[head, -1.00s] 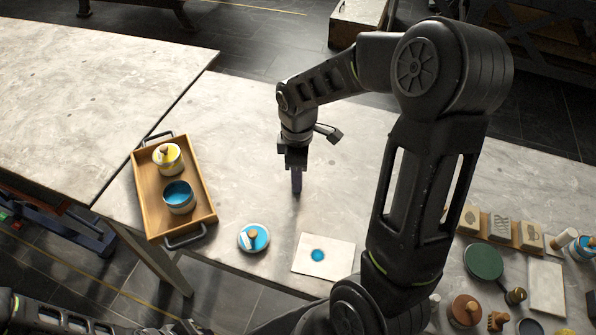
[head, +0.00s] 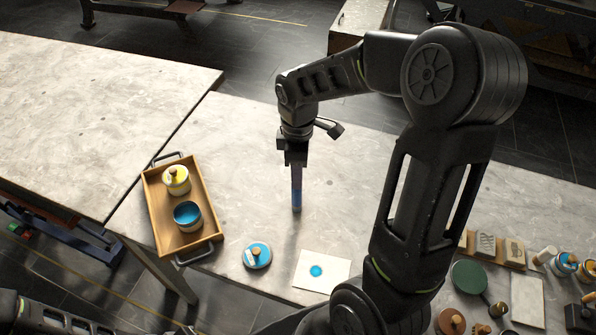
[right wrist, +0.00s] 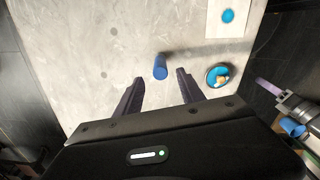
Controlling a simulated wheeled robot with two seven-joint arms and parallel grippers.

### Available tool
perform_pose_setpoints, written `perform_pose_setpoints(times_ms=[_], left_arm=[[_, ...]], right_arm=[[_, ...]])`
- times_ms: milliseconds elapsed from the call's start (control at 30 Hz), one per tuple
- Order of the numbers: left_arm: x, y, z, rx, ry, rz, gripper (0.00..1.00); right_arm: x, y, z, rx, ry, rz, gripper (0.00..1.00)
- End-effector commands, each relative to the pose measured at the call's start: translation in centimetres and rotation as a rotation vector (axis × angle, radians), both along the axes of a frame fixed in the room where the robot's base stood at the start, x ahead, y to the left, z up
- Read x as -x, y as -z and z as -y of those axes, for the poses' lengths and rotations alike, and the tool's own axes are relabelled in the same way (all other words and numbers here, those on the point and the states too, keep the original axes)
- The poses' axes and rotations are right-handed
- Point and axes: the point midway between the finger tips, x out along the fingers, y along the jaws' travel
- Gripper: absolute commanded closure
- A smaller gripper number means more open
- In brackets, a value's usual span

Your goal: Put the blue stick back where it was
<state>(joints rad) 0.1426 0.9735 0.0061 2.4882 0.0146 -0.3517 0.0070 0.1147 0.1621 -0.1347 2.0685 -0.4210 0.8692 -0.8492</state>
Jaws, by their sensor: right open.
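The blue stick (head: 297,199) is below my right gripper (head: 296,178) in the head view and looks upright on the pale table. The fingers hide its upper part there. In the right wrist view the blue stick (right wrist: 160,68) lies ahead of the gap between the fingers of my right gripper (right wrist: 158,88). Those fingers are spread wide, with a gap on each side, and do not touch it. Part of my left arm shows at the lower left of the head view. A purple finger (right wrist: 268,87) at the right of the wrist view seems to be my left gripper's; its jaw state is unclear.
A wooden tray (head: 208,190) with a yellow pot (head: 176,180) and a blue pot (head: 188,216) stands left. A blue lid (head: 257,255) and a card with a blue dot (head: 337,269) lie nearer. Stamps and jars crowd the right. Table around the stick is clear.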

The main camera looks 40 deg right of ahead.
Motion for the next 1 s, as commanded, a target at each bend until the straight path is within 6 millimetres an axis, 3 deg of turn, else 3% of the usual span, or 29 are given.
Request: perform_pose_setpoints(times_ms=[33, 167, 1000], left_arm=[[0.01, -0.98, -0.08, -0.002, 0.0, -0.003, 0.71], [0.03, -1.4, -0.19, -0.003, 0.0, -0.006, 0.71], [0.01, -1.32, -0.22, -0.004, 0.0, -0.006, 0.71]], right_arm=[[-0.02, -1.19, -0.01, 0.0, 0.0, 0.0, 0.54], [0.01, -1.88, -0.01, 0.0, 0.0, 0.0, 0.54], [0.01, -1.85, 0.02, 0.0, 0.001, 0.0, 0.54]])
